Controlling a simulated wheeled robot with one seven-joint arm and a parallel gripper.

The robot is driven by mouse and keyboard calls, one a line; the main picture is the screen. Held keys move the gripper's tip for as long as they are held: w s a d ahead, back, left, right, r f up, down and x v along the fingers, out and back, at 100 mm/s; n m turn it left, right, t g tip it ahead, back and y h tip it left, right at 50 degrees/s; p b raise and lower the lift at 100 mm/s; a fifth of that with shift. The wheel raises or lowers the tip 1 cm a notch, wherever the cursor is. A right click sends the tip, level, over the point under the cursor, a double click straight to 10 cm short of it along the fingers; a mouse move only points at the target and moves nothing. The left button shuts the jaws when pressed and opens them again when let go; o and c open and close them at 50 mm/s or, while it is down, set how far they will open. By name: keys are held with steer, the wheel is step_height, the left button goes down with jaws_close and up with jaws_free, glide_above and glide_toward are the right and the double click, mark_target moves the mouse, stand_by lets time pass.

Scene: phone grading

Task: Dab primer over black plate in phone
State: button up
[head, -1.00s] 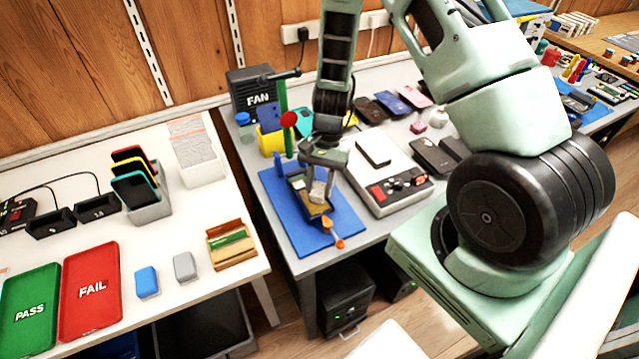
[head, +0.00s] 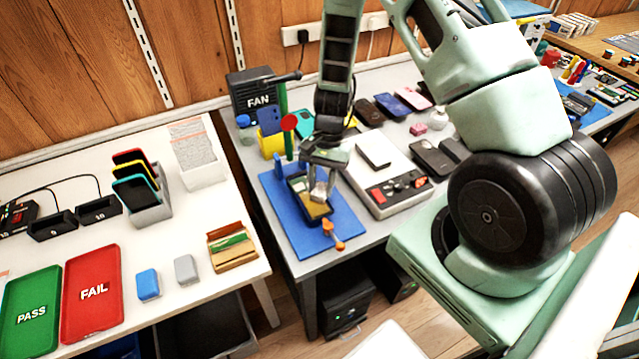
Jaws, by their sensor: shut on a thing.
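An open phone (head: 297,184) lies on the blue mat (head: 338,228), with a yellowish-brown area (head: 316,212) at its near end. My gripper (head: 319,182) is over the phone and points down. It is shut on a small pale piece (head: 318,193), which I take to be the primer applicator. The piece is at or just above the phone's inside; I cannot tell whether it touches. The black plate cannot be made out clearly, and my gripper hides part of the phone.
A red disc on a green post (head: 290,123) stands close left of my arm. A white device with red buttons (head: 385,185) is to the right, and a fan (head: 252,95) is behind.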

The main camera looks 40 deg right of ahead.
mark_target(320, 187)
step_height(320, 187, up, 2)
steer(key=shift+a+r+p, duration=0.15)
steer(key=shift+p, duration=0.15)
step_height(320, 187, up, 6)
steer(key=p, duration=0.4)
steer(key=shift+f+p, duration=0.25)
steer(key=shift+p, duration=0.05)
